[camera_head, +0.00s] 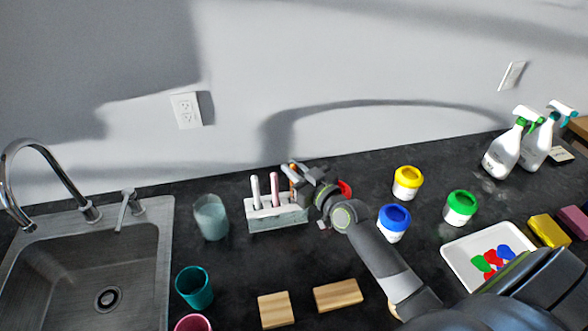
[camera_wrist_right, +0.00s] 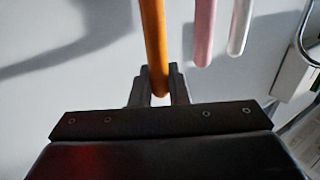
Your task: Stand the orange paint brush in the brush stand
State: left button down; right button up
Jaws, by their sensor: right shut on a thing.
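The brush stand (camera_head: 278,219) is a pale block on the dark counter near the wall. A white brush (camera_head: 255,190) and a pink brush (camera_head: 275,188) stand upright in it. My right gripper (camera_head: 300,180) is over the stand's right end. It is shut on the orange paint brush (camera_wrist_right: 153,40), which looks about upright between the fingers in the right wrist view, beside the pink brush (camera_wrist_right: 204,30) and white brush (camera_wrist_right: 240,25). The gripper hides most of the orange brush in the head view, so I cannot tell whether its lower end is inside the stand. My left gripper is not in view.
A cloudy glass jar (camera_head: 210,218) stands left of the stand. A teal cup (camera_head: 195,287) and wood blocks (camera_head: 338,295) are in front. Yellow (camera_head: 407,183), blue (camera_head: 393,223) and green (camera_head: 460,208) paint pots stand to the right. The sink (camera_head: 90,265) is at left.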

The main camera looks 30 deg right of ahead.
jog(key=o, duration=0.9)
jog(key=shift+c, duration=0.2)
jog(key=b+v, duration=0.1)
jog(key=v, duration=1.6)
jog(key=shift+s, duration=0.2)
